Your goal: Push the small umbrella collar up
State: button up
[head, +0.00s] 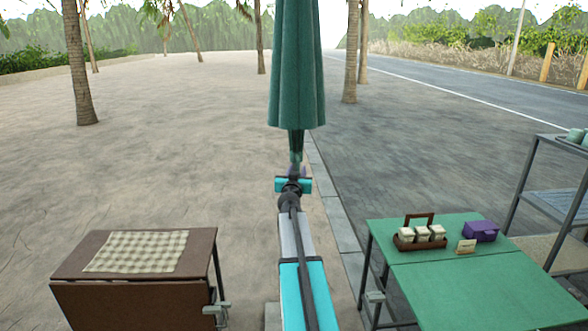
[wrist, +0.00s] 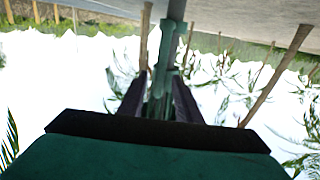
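The closed green umbrella (head: 297,70) hangs folded and upright on its pole, in the middle of the head view. In the wrist view, which looks upside down, the dark pole (wrist: 177,10) enters from the top and meets a green collar (wrist: 162,85). My gripper (head: 295,172) is at the pole just below the folded canopy. In the wrist view, the two dark fingers of my gripper (wrist: 159,85) lie on either side of the collar. They are very close to it; whether they touch or press on it is unclear. In the head view, my gripper hides the collar.
A brown table (head: 75,263) with a checked cloth (head: 138,251) stands at lower left. A green table (head: 480,285) at lower right holds a jar caddy (head: 420,240) and a purple box (head: 481,231). A grey shelf (head: 545,200) stands at the right edge. Open sand lies beyond.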

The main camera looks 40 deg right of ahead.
jog(key=shift+p+x, duration=0.4)
jog(key=shift+x, duration=1.05)
